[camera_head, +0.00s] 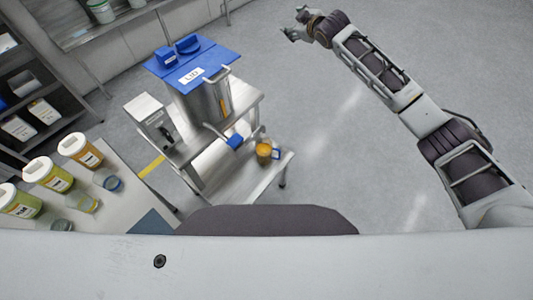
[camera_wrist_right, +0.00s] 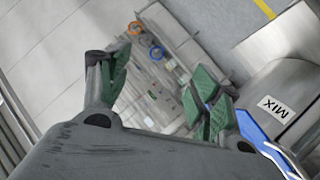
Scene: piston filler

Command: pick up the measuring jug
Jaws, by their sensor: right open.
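A small clear jug with orange contents and a blue handle, which looks like the measuring jug (camera_head: 264,152), stands on the low steel shelf of the filling machine in the head view. I cannot make it out in the right wrist view. My right gripper (camera_head: 291,24) is far above and beyond it in the head picture, at the end of the outstretched right arm. In the right wrist view its green-padded fingers (camera_wrist_right: 163,88) stand wide apart with nothing between them. My left gripper is not in view.
The steel filling machine (camera_head: 217,100) has a blue lid (camera_head: 192,62). A table (camera_head: 122,205) at lower left bears several labelled tubs (camera_head: 48,173) and small cups. A dark shelf rack (camera_head: 28,92) stands at far left. The floor (camera_head: 330,120) right of the machine is clear.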

